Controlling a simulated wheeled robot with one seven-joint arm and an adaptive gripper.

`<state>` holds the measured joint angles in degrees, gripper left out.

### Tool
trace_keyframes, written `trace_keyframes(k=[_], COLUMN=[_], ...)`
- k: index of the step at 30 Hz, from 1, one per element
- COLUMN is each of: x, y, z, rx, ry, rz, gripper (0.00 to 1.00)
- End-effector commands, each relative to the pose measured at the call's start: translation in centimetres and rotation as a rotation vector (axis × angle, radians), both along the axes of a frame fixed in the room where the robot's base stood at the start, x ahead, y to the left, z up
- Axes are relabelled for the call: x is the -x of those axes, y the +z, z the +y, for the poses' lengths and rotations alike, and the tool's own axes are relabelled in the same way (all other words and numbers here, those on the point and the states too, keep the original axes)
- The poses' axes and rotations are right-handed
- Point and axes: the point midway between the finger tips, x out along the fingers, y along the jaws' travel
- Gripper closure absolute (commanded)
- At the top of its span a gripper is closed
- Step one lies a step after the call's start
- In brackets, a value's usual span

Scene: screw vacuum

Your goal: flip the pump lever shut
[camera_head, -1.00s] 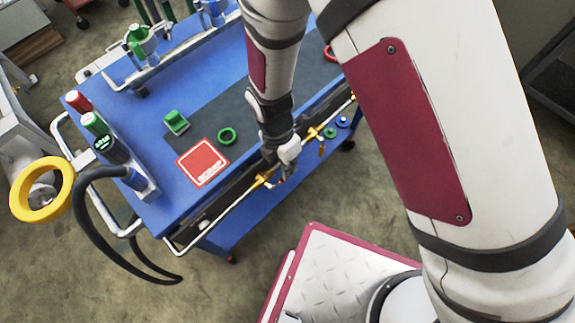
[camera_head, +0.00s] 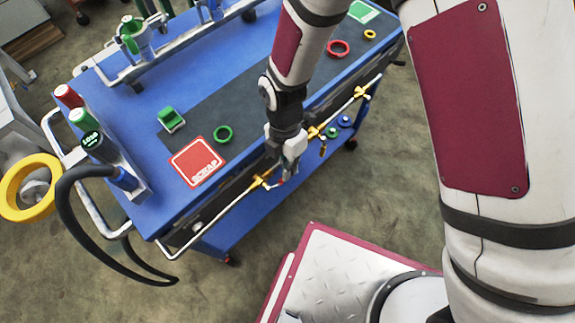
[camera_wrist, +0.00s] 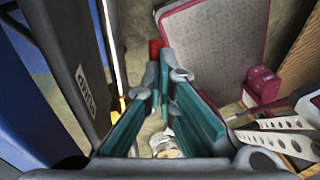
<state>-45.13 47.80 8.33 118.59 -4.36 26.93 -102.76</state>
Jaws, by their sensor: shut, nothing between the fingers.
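My gripper (camera_head: 290,172) hangs at the front edge of the blue cart (camera_head: 240,232), beside the brass-coloured pipe. Its fingers (camera_wrist: 165,75) are shut with nothing between them. A small red piece (camera_wrist: 156,48) shows just past the fingertips in the wrist view and looks like the lever's end. I cannot tell whether the fingers touch it. A speck of red (camera_head: 280,184) shows by the fingertips in the head view. The dark panel with the label "PUMP" (camera_wrist: 86,92) stands left of the fingers. The rest of the lever is hidden or too small to make out.
The pipe carries yellow fittings (camera_head: 258,182) along the cart's front. A black hose (camera_head: 66,225) loops at the left.

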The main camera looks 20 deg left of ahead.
Motion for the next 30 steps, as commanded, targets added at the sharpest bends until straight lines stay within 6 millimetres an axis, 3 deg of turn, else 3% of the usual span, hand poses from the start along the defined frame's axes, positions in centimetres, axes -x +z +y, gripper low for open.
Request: trace_keyframes(k=[18, 30], x=[-0.6, -0.4], y=[-3.4, -4.2], z=[-0.2, -0.2], rx=[0.0, 0.001], ry=[0.0, -0.001], rz=[0.0, 0.0], gripper=[1.0, 1.0])
